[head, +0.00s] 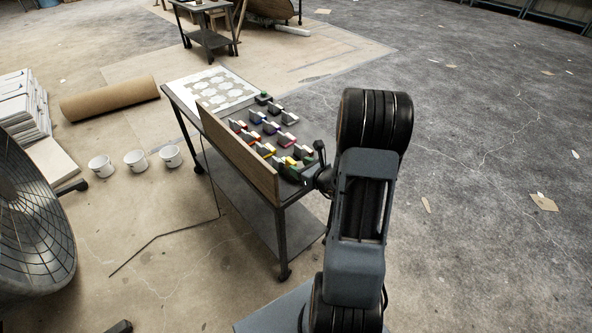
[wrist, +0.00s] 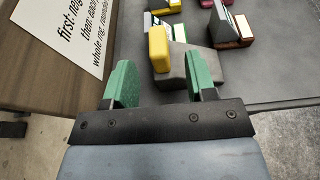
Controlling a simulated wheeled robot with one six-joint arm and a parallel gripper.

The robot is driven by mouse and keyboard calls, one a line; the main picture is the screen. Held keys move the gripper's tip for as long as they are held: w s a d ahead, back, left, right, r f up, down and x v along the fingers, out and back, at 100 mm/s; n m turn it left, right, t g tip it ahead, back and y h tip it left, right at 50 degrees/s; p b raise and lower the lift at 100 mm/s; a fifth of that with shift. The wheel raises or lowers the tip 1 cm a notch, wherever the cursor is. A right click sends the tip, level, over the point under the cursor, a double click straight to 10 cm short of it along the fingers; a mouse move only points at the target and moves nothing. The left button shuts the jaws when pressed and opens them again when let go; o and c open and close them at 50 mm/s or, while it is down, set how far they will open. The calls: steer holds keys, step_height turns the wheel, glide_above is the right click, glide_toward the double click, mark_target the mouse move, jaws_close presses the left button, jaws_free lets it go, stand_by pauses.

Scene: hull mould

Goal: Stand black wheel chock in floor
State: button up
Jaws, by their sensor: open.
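My gripper (wrist: 161,80) is open and empty, with its two green fingers apart. In the wrist view, a dark grey wedge-shaped piece (wrist: 176,72) with a yellow end lies just beyond the fingers, partly between their tips in the picture. I cannot tell whether they touch it. In the head view, my gripper (head: 299,174) is over the near end of the cart, low among several similar wedges with coloured ends (head: 268,127). None of them can be told for certain as the black wheel chock. The concrete floor (head: 470,150) shows widely around the cart.
The wheeled cart (head: 236,177) has an upright board (head: 235,150) along its left side. A white patterned sheet (head: 212,88) lies at its far end. The right floor is mostly clear.

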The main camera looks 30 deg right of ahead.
mark_target(295, 164)
steer(key=shift+p+x, duration=0.4)
steer(key=shift+x, duration=2.35)
steer(key=shift+s+a, duration=0.1)
steer(key=shift+c, duration=0.4)
jaws_close()
